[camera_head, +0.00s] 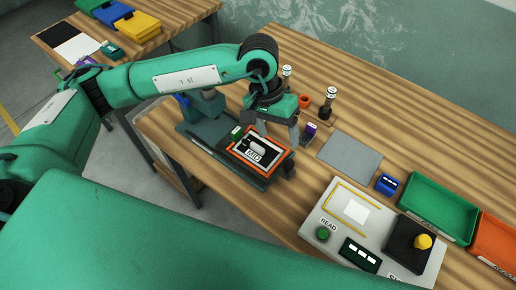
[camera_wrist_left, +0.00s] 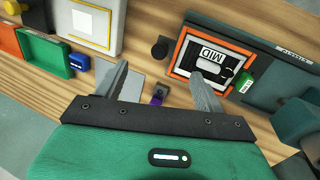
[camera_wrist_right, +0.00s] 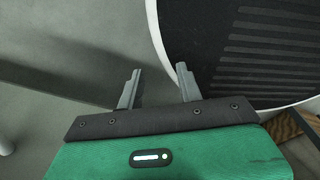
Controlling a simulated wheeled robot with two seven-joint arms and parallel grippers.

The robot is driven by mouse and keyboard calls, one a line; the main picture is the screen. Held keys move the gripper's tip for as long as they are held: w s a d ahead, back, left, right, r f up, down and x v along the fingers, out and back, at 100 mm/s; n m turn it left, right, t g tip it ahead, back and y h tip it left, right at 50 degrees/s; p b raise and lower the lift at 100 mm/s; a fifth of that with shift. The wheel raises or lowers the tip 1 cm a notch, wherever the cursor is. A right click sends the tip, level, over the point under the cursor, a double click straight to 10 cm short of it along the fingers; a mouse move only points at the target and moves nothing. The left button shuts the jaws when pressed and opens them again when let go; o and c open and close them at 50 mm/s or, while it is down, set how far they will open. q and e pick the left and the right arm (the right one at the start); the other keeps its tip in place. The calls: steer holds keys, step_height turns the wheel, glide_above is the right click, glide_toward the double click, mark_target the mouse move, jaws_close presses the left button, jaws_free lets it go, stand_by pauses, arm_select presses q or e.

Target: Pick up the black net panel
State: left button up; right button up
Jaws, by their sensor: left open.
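An orange-framed panel marked MID (camera_head: 257,151) lies on a dark stand on the wooden table, with black around its white label. It also shows in the left wrist view (camera_wrist_left: 206,58), with a dark grip piece on it. A flat black sheet (camera_head: 55,33) lies beside a white one on the far-left table; I cannot tell which of these is the net panel. My left gripper (camera_head: 278,140) is open and empty above the orange frame's far edge; its fingers also show in the left wrist view (camera_wrist_left: 158,72). My right gripper (camera_wrist_right: 158,70) is open and empty, away from the table.
A grey plate (camera_head: 350,155) lies right of the stand. A control box (camera_head: 322,234) with a green button and yellow-topped joystick, a blue block (camera_head: 387,184), green tray (camera_head: 437,207) and orange tray (camera_head: 497,238) stand further right.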

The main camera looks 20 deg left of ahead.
arm_select(q)
steer(key=w+a+m+t+y, duration=0.1)
steer(key=w+a+y, duration=0.2)
steer(key=a, duration=0.3)
steer(key=p, duration=0.3)
glide_above(257, 146)
steer(key=f, duration=0.7)
steer(key=shift+s+d+f, duration=0.1)
steer(key=shift+s+f, duration=0.05)
steer(key=shift+s, duration=0.25)
steer(key=f+p, duration=0.2)
steer(key=f, duration=0.1)
steer(key=f+p, duration=0.1)
steer(key=shift+w+f, duration=0.35)
steer(key=shift+f, duration=0.5)
steer(key=c, duration=1)
steer(key=shift+c, duration=0.4)
steer(key=shift+r, duration=0.1)
